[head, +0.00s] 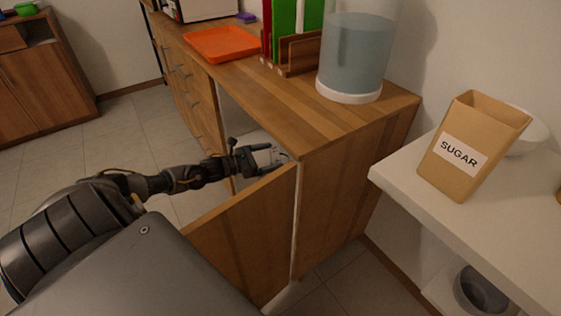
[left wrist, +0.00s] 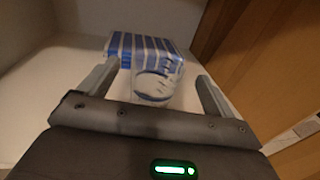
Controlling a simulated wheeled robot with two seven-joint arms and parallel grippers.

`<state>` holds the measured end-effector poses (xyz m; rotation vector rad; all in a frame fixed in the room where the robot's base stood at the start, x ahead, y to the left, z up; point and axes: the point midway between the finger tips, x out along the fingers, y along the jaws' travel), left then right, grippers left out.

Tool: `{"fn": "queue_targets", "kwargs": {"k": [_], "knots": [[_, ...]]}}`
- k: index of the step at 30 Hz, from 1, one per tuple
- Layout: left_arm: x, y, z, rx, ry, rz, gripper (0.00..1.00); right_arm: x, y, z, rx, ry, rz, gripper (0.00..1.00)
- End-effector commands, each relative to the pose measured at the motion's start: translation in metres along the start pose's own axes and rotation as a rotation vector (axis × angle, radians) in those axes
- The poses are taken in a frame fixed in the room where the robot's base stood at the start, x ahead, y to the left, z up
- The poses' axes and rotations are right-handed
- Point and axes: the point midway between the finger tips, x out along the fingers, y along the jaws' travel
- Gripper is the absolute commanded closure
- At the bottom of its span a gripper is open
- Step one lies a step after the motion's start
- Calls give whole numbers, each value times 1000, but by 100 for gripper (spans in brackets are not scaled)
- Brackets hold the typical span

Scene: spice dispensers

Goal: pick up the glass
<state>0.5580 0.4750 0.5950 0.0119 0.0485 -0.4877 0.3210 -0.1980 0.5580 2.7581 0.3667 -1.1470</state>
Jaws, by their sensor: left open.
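A clear glass (left wrist: 152,90) appears in the left wrist view, partly hidden by the gripper body. It stands on a white surface inside the cabinet, in front of a blue-and-white striped package (left wrist: 142,46). My left gripper (left wrist: 157,76) is open, with one finger on each side of the glass in the picture; I cannot tell whether they touch it. In the head view my left gripper (head: 276,157) reaches into the cabinet behind its open door, and the glass is hidden there. My right gripper is not in view.
The open wooden cabinet door (head: 245,225) stands close in front of my left arm. On the counter (head: 285,108) are an orange tray (head: 221,44), several binders and a water container (head: 354,58). A sugar box (head: 470,146) stands on the white shelf (head: 415,165) at right.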

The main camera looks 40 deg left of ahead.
Motion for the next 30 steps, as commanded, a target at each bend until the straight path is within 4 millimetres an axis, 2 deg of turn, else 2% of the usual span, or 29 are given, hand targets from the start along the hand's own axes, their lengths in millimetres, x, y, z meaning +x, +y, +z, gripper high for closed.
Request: {"fn": "queue_targets", "kwargs": {"k": [8,18,27,30], "knots": [[12,0,0,1,0,-1,10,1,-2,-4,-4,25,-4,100],[56,3,2,-1,0,0,10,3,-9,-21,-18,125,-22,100],[61,2,2,-1,2,-1,10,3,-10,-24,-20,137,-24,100],[61,2,2,-1,2,-1,22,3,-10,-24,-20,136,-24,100]]}}
